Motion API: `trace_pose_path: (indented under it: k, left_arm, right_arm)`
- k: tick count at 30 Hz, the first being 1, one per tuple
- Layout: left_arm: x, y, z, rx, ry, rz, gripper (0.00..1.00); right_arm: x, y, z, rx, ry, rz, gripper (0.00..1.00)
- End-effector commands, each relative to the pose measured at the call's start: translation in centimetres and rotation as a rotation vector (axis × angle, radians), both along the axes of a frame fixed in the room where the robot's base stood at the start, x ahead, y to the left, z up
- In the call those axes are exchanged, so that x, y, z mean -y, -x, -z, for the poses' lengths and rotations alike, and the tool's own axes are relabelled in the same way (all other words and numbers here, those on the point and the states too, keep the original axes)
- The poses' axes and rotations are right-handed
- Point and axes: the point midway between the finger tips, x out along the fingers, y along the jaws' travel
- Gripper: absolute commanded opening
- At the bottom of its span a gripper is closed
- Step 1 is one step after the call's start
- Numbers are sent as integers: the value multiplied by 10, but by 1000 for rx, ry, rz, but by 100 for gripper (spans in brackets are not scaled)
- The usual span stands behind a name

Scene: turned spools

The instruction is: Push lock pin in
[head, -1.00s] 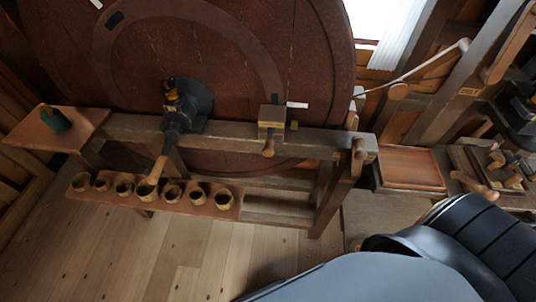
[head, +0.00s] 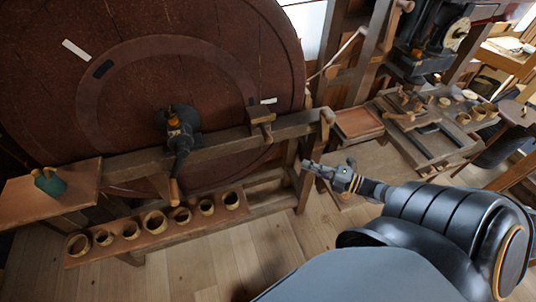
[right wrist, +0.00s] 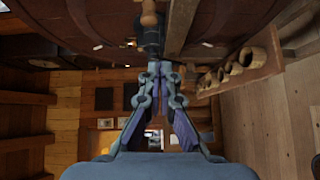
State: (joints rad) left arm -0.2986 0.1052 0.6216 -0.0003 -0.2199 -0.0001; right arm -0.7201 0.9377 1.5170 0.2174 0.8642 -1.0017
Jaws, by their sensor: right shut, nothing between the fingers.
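A wooden block (head: 260,113) sits on the beam at the large dark red wheel's right side. A small wooden peg (head: 267,133) sticks out of its front; it looks like the lock pin, but how deep it sits cannot be told. My right gripper (head: 306,166) is shut and empty, right of and below the block, near the beam's right end and apart from both. In the right wrist view my closed fingers (right wrist: 160,70) point toward the wheel stand, touching nothing visible. My left gripper is not in view.
The large wheel (head: 215,60) has a dark crank (head: 180,155) with a wooden handle at its hub. Several wooden cups (head: 154,222) stand on a low shelf. A green object (head: 50,183) rests on a board at left. Open plank floor (head: 240,250) lies in front.

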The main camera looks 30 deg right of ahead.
Motion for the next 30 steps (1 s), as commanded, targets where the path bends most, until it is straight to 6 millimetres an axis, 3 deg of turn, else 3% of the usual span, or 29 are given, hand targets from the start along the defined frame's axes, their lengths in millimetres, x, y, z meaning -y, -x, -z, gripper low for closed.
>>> trace_pose_path:
  k: [3,11,24,30]
  left_arm:
    - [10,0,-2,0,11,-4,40]
    - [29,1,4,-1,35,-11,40]
    - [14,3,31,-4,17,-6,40]
    - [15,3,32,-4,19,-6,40]
  right_arm:
    - [-13,1,-19,50,17,-58,0]
    - [-21,-10,-19,60,14,-60,0]
    - [-67,-88,-17,62,15,-57,0]
    - [-58,-115,-20,58,15,-56,0]
